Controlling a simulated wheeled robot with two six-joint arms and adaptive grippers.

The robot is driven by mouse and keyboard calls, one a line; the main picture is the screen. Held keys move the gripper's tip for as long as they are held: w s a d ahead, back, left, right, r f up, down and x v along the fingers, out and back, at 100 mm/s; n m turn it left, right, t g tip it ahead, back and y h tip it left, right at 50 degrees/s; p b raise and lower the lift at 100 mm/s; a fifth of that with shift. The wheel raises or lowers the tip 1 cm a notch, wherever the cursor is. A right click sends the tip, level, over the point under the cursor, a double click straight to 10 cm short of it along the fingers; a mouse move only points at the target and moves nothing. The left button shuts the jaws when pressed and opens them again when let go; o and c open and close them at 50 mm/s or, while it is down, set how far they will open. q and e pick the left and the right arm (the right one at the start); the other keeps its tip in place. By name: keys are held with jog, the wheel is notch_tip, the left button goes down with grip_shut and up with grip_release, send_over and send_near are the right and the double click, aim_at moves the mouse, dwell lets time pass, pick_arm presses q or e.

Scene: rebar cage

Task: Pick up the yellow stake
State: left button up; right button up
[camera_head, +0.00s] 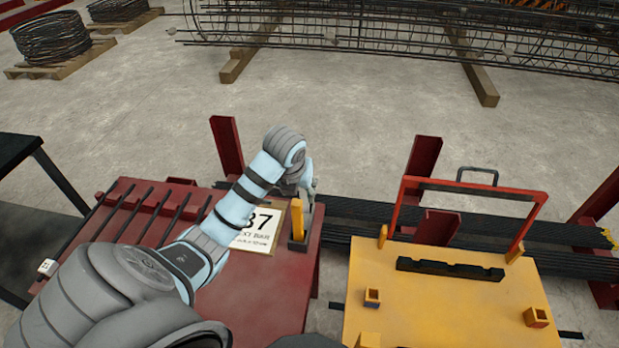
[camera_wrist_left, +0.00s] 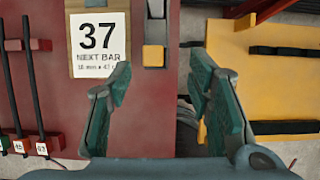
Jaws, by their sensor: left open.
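The yellow stake (camera_head: 297,219) stands upright in a small dark holder (camera_head: 298,245) at the right edge of the red table (camera_head: 262,290). In the left wrist view the stake (camera_wrist_left: 153,56) shows from above as a short yellow block, between and just beyond the fingertips. My left gripper (camera_head: 307,198) is open and empty, close to the stake on its far right side in the head view. Its two green-padded fingers (camera_wrist_left: 161,68) are spread in the wrist view. Whether a finger touches the stake I cannot tell. My right gripper is not in view.
A white sign reading 37 (camera_head: 258,228) lies left of the stake. Dark bars (camera_head: 160,215) rest in slots on the red table. A yellow table (camera_head: 430,310) with a red frame (camera_head: 470,188) stands to the right. Long dark bars (camera_head: 365,212) lie behind, between red posts (camera_head: 424,160).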

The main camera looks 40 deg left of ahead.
aim_at(297, 204)
pick_arm(q)
jog(key=x, duration=0.4)
jog(key=shift+s+f+b, duration=0.2)
jog(key=shift+b, duration=0.1)
jog(key=f, duration=0.3)
jog(key=shift+a+f+b, duration=0.15)
jog(key=shift+a+b, duration=0.15)
jog(key=x, duration=0.6)
jog(key=shift+w+a+b, duration=0.1)
jog(key=shift+w+b, duration=0.1)
jog(key=shift+b, duration=0.15)
jog(key=shift+s+r, duration=0.2)
jog(key=shift+r, duration=0.1)
jog(key=shift+s, duration=0.1)
jog(key=c, duration=0.4)
grip_shut()
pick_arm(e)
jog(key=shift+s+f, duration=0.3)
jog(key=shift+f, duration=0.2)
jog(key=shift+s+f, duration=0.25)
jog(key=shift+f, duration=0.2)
